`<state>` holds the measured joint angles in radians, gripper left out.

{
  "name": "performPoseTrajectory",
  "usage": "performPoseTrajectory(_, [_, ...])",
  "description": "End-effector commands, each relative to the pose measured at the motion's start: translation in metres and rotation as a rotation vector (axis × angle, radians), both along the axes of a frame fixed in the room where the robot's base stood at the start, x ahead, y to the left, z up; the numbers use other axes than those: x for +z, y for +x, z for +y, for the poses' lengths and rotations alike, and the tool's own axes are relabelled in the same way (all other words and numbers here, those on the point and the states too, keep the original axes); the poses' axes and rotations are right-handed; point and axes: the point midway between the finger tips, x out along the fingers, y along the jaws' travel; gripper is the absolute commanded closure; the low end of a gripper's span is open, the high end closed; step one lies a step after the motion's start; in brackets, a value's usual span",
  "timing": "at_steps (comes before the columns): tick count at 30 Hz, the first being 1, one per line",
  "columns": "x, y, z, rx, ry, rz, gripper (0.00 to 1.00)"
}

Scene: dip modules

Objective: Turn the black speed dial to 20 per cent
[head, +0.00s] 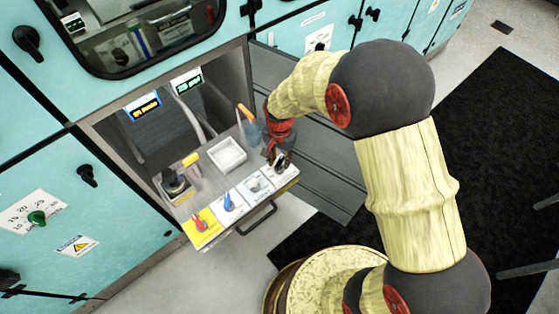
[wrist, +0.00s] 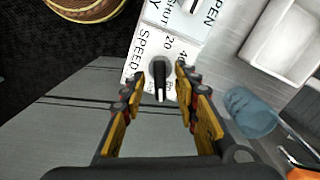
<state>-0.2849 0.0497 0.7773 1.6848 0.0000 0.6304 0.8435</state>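The black speed dial (wrist: 159,80) sits on a white panel (wrist: 137,62) marked SPEED, with 20 and 40 printed beside it; other marks are partly hidden. Its bar stands nearly upright in the wrist picture, with a pale line at its lower end. My gripper (wrist: 158,72) is open, one finger on each side of the dial, with a visible gap to it on both sides. In the head view my gripper (head: 277,157) is over the right end of the panel row and largely hides the dial.
A blue knob (head: 228,200) and a red knob (head: 201,224) share the panel row. Behind it are a white tray (head: 228,155), a bluish vessel (head: 251,132) close to my gripper and an orange-handled tool (head: 247,113). A drawer handle (head: 258,219) juts out in front.

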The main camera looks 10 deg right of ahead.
Motion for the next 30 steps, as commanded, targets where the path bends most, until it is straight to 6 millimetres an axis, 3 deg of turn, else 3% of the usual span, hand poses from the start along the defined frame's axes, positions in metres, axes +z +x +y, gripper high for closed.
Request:
performPoseTrajectory(6, [0.0007,0.0004,0.0001,0.0,0.0,-0.001,0.71])
performPoseTrajectory(21, [0.0008,0.0003,0.0001,0.0,0.001,-0.001,0.99])
performPoseTrajectory(30, [0.0008,0.0003,0.0001,0.001,0.0,0.0,1.0])
